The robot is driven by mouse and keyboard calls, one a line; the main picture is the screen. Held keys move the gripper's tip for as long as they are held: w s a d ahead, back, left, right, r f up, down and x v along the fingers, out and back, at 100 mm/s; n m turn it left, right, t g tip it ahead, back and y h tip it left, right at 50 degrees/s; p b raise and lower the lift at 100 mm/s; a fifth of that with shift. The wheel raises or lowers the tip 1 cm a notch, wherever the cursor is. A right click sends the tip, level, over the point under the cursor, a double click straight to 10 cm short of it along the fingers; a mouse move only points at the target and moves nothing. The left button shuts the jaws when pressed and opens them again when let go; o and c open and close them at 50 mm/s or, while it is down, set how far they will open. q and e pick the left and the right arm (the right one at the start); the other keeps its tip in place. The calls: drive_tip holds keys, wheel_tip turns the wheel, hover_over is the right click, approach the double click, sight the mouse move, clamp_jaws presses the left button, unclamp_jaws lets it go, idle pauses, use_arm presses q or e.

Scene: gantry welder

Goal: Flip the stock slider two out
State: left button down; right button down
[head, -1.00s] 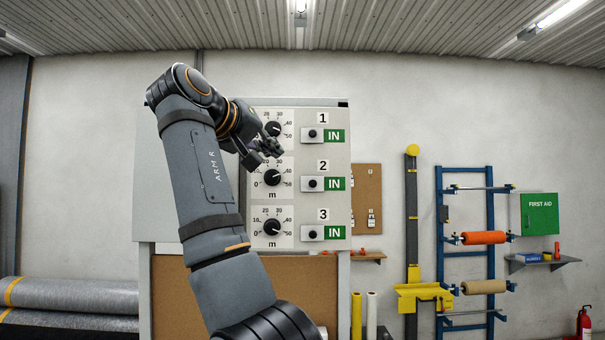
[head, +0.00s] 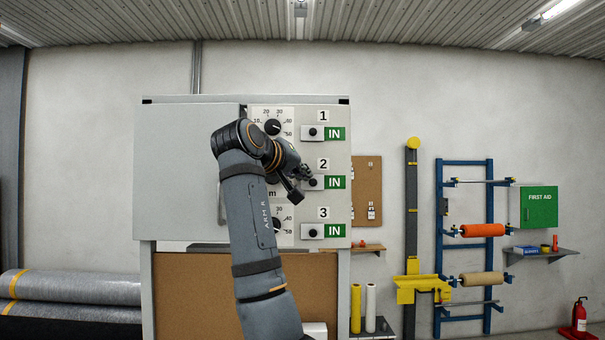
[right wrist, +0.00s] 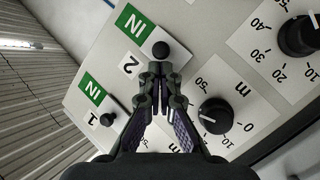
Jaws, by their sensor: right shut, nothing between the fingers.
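The control panel (head: 341,215) stands ahead with three rows, each with a dial and a slider with a black knob. Slider two (head: 313,183) sits beside a green IN label (head: 335,182); its knob also shows in the right wrist view (right wrist: 161,50). My right gripper (head: 306,174) is at slider two, its fingers shut and empty. In the right wrist view its fingertips (right wrist: 160,68) are just below the knob; I cannot tell if they touch it. The slider two plate is partly hidden by the fingers. My left gripper is not in view.
Slider one (head: 313,132) and slider three (head: 312,232) also show green IN labels. Dial two is mostly hidden behind my right arm in the head view; it shows in the right wrist view (right wrist: 215,114). A corkboard (head: 367,190) hangs right of the panel.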

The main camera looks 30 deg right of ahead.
drive_tip(key=shift+s, duration=0.1)
drive_tip(key=s+d, duration=0.1)
drive_tip(key=s+d+b, duration=0.1)
drive_tip(key=d, duration=0.1)
drive_tip(key=d+b, duration=0.1)
drive_tip(key=shift+s+d+f, duration=0.1)
drive_tip(key=shift+s+d, duration=0.5)
drive_tip(key=shift+d, duration=0.05)
drive_tip(key=shift+w+a, duration=0.1)
